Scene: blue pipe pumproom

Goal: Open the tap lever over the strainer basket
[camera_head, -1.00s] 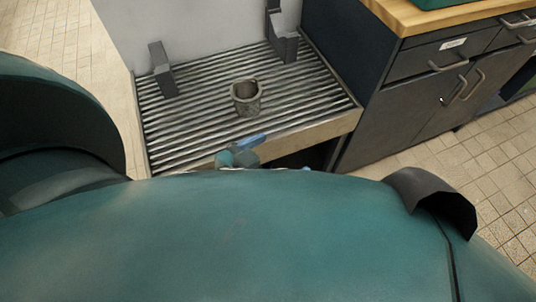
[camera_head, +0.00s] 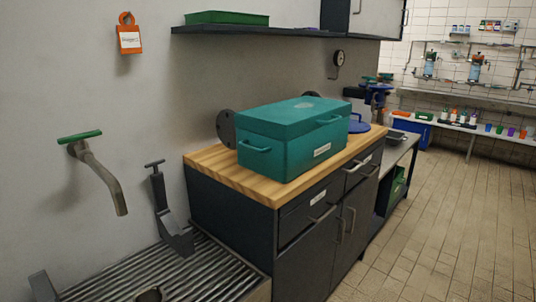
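The tap (camera_head: 101,175) comes out of the grey wall at the left, its spout curving down and to the right. Its green lever (camera_head: 80,136) lies across the top of the tap body, roughly level. The strainer basket (camera_head: 149,295) shows only as a dark round rim at the bottom edge, on the ribbed drain grate (camera_head: 195,272); the rest of it is cut off by the frame. Neither of my grippers is in this view.
A dark bracket with a T-shaped top (camera_head: 170,215) stands on the grate right of the tap. A teal box (camera_head: 293,138) sits on a wooden-topped cabinet (camera_head: 225,175) to the right. An orange tag (camera_head: 129,38) hangs above. Tiled floor (camera_head: 440,230) is clear at right.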

